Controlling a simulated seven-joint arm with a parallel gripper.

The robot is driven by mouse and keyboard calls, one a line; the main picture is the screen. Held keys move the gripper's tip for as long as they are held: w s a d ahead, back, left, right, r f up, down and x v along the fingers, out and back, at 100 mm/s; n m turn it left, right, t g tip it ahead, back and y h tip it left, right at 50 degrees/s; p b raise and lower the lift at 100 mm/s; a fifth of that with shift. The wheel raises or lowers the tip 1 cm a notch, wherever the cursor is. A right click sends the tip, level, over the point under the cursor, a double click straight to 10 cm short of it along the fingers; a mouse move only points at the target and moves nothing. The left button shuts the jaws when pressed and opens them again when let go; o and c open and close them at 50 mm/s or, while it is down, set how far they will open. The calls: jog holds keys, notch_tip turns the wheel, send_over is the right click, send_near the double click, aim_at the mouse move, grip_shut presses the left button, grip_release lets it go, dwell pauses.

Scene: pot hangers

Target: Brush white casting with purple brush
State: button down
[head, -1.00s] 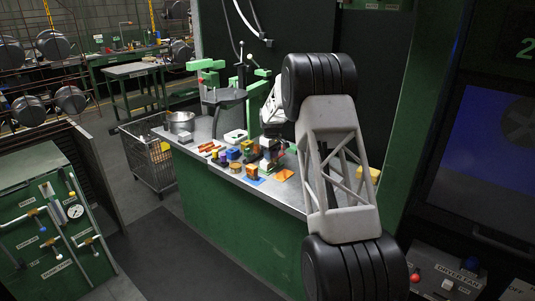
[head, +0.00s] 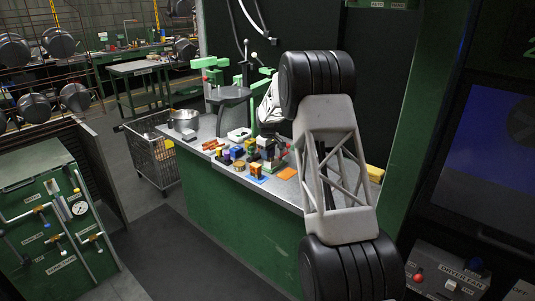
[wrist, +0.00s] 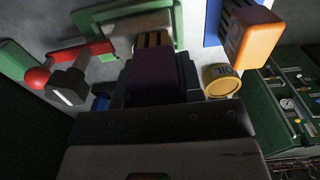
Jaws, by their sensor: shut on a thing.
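My gripper (wrist: 155,85) is shut on a dark purple block-like thing, the purple brush (wrist: 153,72), with yellow and dark stripes at its far end in the wrist view. The striped end lies over a pale thing framed in green (wrist: 125,28); whether they touch I cannot tell. A white squarish piece, perhaps the white casting (head: 238,134), lies on the workbench in the head view, left of my gripper (head: 270,152). My arm and the clutter partly hide my fingertips in the head view.
Near my gripper in the wrist view are a red-knobbed lever (wrist: 38,77), a yellow round OIL item (wrist: 221,80) and an orange block (wrist: 252,38). Small coloured blocks crowd the workbench (head: 217,172). A metal pot (head: 185,119) stands at its left end.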

aim_at(273, 156)
jog(key=shift+s+d, duration=1.2)
jog(key=shift+w+a, duration=0.4)
jog(key=shift+w+a+f, duration=0.1)
jog(key=shift+w+a, duration=0.55)
jog(key=shift+w, duration=0.05)
jog(key=shift+w+a, duration=0.6)
jog(key=shift+a, duration=0.05)
jog(key=shift+s+d+r, duration=0.15)
jog(key=shift+d+r, duration=0.05)
jog(key=shift+d, duration=0.05)
jog(key=shift+s+d+f, duration=0.2)
jog(key=shift+s, duration=0.05)
jog(key=shift+s+d, duration=1.1)
jog(key=shift+s, duration=0.05)
jog(key=shift+w+a, duration=1.55)
jog(key=shift+r, duration=4.3)
